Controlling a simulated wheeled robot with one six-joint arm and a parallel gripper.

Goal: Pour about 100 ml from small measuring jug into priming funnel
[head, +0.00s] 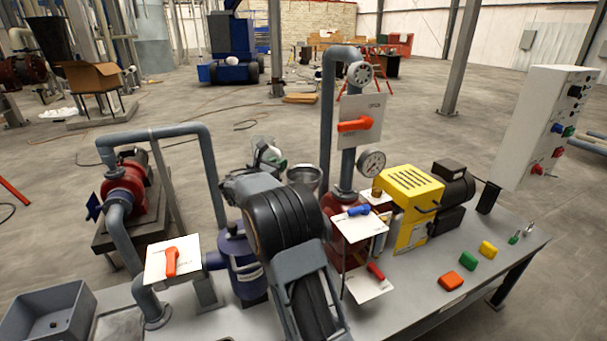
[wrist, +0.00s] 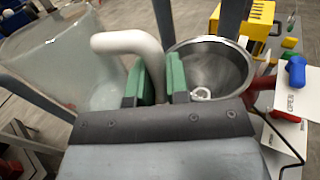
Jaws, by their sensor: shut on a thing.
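The small measuring jug (wrist: 60,62) is clear and fills the left of the wrist view. Its pale handle (wrist: 127,41) runs between the green pads of my gripper (wrist: 153,82), which is shut on it. The priming funnel (wrist: 214,68) is a steel bowl just right of the fingers, with a small pale ring-like shape at its bottom. In the head view the jug (head: 265,150) is small, beyond my arm and up-left of the funnel (head: 304,177). I cannot tell the liquid level or whether any liquid flows. My arm hides part of the funnel's surroundings.
A grey riser pipe (head: 328,110) with a red-handled valve and gauge (head: 371,163) stands right of the funnel. A blue-handled valve plate (head: 360,222) and yellow motor guard (head: 408,205) are further right. A dark blue vessel (head: 240,262) stands left of my arm.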

